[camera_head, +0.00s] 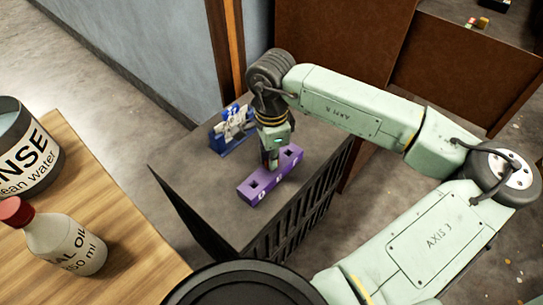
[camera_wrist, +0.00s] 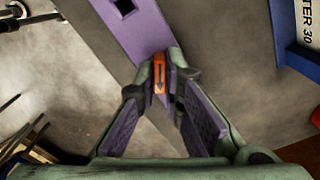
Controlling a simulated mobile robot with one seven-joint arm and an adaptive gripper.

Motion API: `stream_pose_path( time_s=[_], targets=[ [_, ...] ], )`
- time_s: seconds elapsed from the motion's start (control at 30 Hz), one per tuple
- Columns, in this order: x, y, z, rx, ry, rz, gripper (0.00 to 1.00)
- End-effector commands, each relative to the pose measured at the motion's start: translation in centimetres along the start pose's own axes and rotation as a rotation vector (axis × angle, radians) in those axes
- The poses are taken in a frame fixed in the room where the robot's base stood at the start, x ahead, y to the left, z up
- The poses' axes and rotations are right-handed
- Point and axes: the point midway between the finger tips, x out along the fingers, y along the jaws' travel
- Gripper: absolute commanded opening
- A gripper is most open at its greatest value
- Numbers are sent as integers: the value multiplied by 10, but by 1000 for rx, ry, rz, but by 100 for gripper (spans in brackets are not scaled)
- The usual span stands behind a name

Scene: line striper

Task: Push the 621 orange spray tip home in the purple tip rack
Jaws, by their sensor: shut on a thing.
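The purple tip rack (camera_head: 252,191) lies on the dark grey top of a crate-like stand in the head view, with square holes near its two ends. In the wrist view part of the rack (camera_wrist: 137,32) runs up from the fingertips, with one dark square hole showing. My gripper (camera_head: 272,162) points down at the middle of the rack. In the wrist view its fingertips (camera_wrist: 162,80) are closed on the orange spray tip (camera_wrist: 158,74), which has a dark arrow on its face. The tip is at the rack, but its lower end is hidden, so its depth cannot be told.
A blue holder (camera_head: 233,142) with white and blue pieces stands behind the rack, and its edge (camera_wrist: 290,45) shows at right in the wrist view. A wooden table at left bears a red-capped bottle (camera_head: 65,243) and a rinse-water container (camera_head: 28,150).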

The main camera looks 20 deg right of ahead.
Motion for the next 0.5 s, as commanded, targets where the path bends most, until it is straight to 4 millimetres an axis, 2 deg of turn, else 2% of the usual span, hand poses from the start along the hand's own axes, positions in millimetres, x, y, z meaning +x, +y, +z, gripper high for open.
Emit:
stream_pose_path(
  time_s=[0.17, 0.2, 0.5],
  targets=[
    [5, 0, 0, 0, 0, 0, 0],
    [4, 0, 0, 0, 0, 0, 10],
    [4, 0, 0, 0, 0, 0, 30]
  ],
)
